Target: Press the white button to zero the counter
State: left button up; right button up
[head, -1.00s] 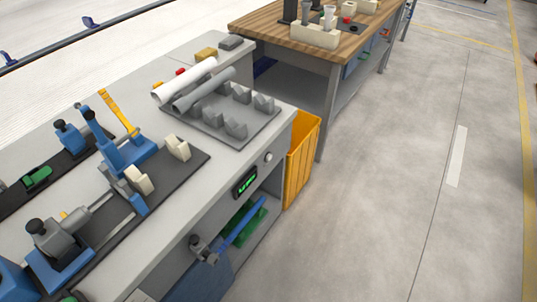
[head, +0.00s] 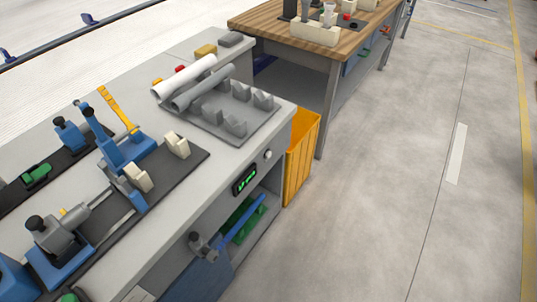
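A small round whitish button (head: 268,154) sits on the front face of the grey workbench, near its right corner. The counter (head: 245,180) is a dark display with green digits on the same face, to the left of and below the button. The digits are too small to read. Nothing touches the button or covers it. Neither of my grippers is in view.
The workbench (head: 175,195) carries a white pipe (head: 184,77), a grey pipe (head: 203,88), a grey tray (head: 246,133) with notched blocks, and blue clamping fixtures (head: 118,146). A yellow bin (head: 302,155) stands by its right end. The floor (head: 390,190) on the right is clear.

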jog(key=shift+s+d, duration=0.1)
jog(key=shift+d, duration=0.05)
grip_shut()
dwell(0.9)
